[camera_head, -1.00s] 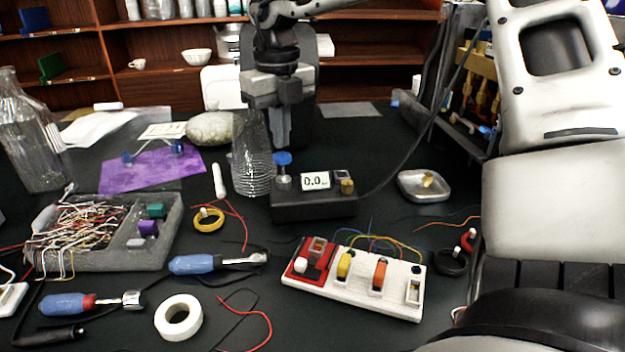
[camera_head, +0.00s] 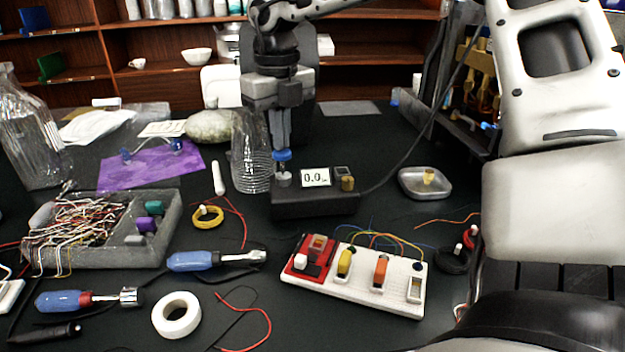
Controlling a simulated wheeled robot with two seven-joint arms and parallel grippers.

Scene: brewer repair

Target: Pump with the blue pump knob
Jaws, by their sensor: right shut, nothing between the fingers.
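The blue pump knob (camera_head: 282,156) stands on the left end of a black device (camera_head: 315,205) with a small display (camera_head: 315,177) reading 0.0. My right gripper (camera_head: 280,146) points straight down with its fingers shut and empty. Its fingertips are right above the knob and appear to touch its top; the exact contact is too small to tell. My left gripper is not in view.
A clear ribbed bottle (camera_head: 250,155) stands close to the left of the device. In front are a white board with coloured switches (camera_head: 355,275), a screwdriver (camera_head: 215,260) and a tape roll (camera_head: 177,315). A metal dish (camera_head: 425,186) is at the right.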

